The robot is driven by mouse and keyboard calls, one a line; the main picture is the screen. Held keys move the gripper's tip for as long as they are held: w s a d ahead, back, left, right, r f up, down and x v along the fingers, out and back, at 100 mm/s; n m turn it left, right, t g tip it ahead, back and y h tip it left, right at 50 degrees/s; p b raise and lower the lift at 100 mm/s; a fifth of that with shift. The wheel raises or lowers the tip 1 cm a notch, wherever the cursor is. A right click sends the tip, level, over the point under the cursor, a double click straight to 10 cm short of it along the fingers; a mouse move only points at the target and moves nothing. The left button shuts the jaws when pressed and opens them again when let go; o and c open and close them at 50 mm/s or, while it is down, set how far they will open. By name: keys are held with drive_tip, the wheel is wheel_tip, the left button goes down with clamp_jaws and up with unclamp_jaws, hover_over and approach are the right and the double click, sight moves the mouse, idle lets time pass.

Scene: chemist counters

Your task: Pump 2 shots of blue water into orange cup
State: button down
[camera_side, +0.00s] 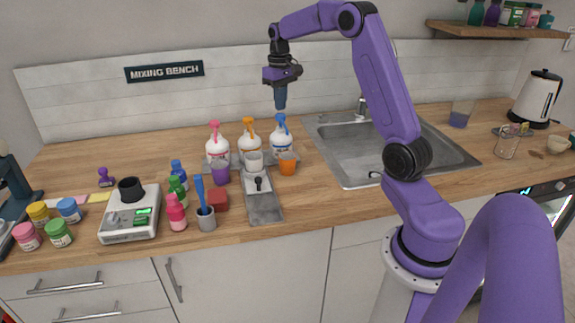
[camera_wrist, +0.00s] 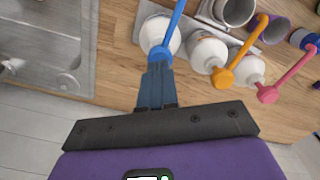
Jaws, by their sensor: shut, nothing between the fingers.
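The blue-pump bottle (camera_side: 281,138) is white and stands upright at the back of the counter, rightmost of three pump bottles. Its blue pump head (camera_side: 280,118) points up, and its spout extends forward in the wrist view (camera_wrist: 172,28). The orange cup (camera_side: 287,165) stands upright just in front of this bottle; I cannot make it out in the wrist view. My gripper (camera_side: 280,107) is shut and empty, pointing down directly over the blue pump head. The fingertips (camera_wrist: 157,68) are very close to the pump; I cannot tell whether they touch it.
Orange-pump (camera_wrist: 207,52) and pink-pump (camera_wrist: 246,70) bottles stand beside the blue one. A purple cup (camera_side: 221,174) and a pale cup (camera_side: 254,160) stand before them. The sink (camera_side: 345,165) is to the right. Small bottles and a scale (camera_side: 130,222) occupy the left.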

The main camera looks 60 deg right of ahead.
sight(280, 115)
drive_tip(key=shift+f, duration=0.1)
idle(0.3)
drive_tip(key=shift+f, duration=1.45)
drive_tip(key=shift+r, duration=1.5)
drive_tip(key=shift+f, duration=0.1)
drive_tip(key=shift+f, duration=1.4)
drive_tip(key=shift+r, duration=1.5)
